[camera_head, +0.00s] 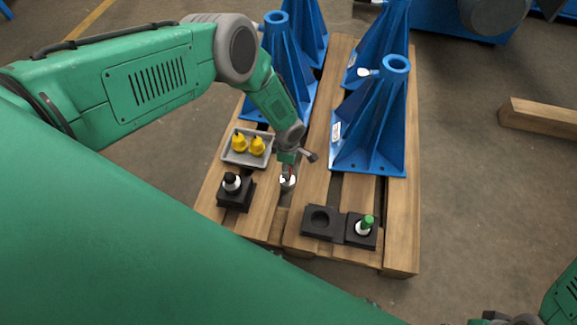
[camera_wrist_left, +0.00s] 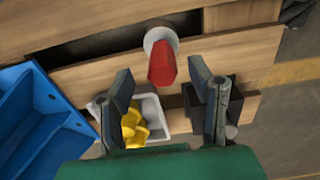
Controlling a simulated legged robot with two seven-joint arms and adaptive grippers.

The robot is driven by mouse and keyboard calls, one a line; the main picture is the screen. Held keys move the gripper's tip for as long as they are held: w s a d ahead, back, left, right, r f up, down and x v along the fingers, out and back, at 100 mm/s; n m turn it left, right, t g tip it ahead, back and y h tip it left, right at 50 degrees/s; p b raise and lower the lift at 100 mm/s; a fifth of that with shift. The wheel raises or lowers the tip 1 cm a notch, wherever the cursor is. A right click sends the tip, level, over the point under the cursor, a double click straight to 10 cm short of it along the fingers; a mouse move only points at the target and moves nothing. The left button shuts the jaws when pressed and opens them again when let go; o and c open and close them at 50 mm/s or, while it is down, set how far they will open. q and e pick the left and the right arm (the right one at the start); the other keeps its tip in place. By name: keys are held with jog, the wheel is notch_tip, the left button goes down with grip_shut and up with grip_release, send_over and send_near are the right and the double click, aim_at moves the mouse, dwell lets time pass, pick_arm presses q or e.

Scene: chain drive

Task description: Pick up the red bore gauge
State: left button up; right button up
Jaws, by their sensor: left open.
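The red bore gauge (camera_wrist_left: 161,64) stands on the wooden pallet, with a red handle and a round pale base (camera_wrist_left: 160,38). In the head view its pale lower part (camera_head: 288,182) shows just below my left gripper (camera_head: 288,165), which hides most of the red. In the left wrist view my left gripper (camera_wrist_left: 160,84) is open, with one finger on either side of the red handle. I see gaps between the handle and both fingers. At the bottom right edge of the head view, a small part of my right gripper (camera_head: 497,319) shows, too little to tell its state.
A grey tray (camera_head: 226,157) with yellow pieces and a black block (camera_head: 236,203) with a black-topped gauge lie left of my gripper. A black holder (camera_head: 335,236) with a green-topped gauge stands at the pallet's front. Tall blue brackets (camera_head: 372,130) rise behind.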

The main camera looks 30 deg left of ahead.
pick_arm(q)
jog(key=shift+f, duration=0.4)
jog(key=f+b, duration=0.2)
jog(key=f, duration=0.1)
jog(key=f+b, duration=0.1)
jog(key=shift+s+a+f, duration=0.1)
jog(key=shift+a+f, duration=0.15)
jog(key=shift+f, duration=0.1)
jog(key=shift+d, duration=0.1)
jog(key=shift+r, duration=0.1)
jog(key=shift+d, duration=0.1)
grip_shut()
